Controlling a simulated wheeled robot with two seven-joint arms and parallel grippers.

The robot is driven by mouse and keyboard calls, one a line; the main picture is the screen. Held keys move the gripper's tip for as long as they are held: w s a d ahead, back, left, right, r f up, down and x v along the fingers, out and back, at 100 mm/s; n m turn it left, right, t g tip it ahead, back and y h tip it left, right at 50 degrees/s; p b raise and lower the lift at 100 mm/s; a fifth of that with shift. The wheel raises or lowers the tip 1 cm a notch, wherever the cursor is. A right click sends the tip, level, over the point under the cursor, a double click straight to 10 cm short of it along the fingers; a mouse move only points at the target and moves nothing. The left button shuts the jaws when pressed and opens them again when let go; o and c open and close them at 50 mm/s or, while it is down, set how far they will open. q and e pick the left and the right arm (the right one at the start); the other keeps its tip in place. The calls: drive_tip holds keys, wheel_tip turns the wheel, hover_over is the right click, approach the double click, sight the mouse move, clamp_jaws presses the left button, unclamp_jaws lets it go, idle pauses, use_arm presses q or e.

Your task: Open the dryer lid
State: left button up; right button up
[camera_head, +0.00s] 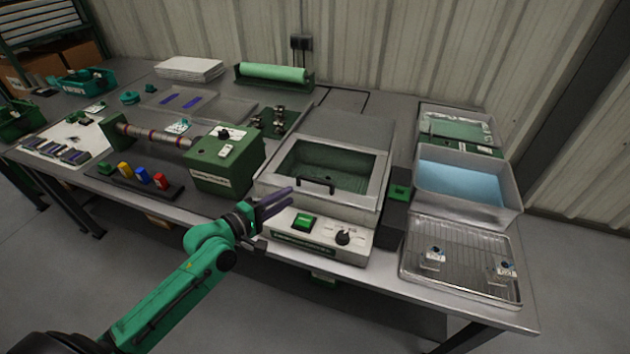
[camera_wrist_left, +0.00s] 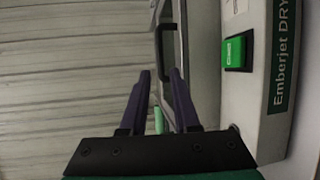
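The dryer (camera_head: 365,245) is a pale box with a green button and a black knob on its front. Its lid (camera_head: 378,182) has a pale frame around a dark window and lies closed. A black bar handle (camera_head: 316,186) is on the lid's front edge; it also shows in the left wrist view (camera_wrist_left: 160,45), just beyond the fingertips. My left gripper (camera_head: 289,196) is in front of the dryer at the handle's left. Its dark purple fingers (camera_wrist_left: 164,72) are apart with nothing held between them. I cannot tell if they touch the handle. My right gripper is out of view.
A green-ended roller machine (camera_head: 222,165) stands left of the dryer. A tub of blue liquid (camera_head: 462,183) and a wire rack tray (camera_head: 460,262) stand to the right.

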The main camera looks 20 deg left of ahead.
sight(315, 181)
use_arm(q)
drive_tip(key=x, duration=1.2)
drive_tip(key=shift+s, duration=0.1)
clamp_jaws()
idle(0.7)
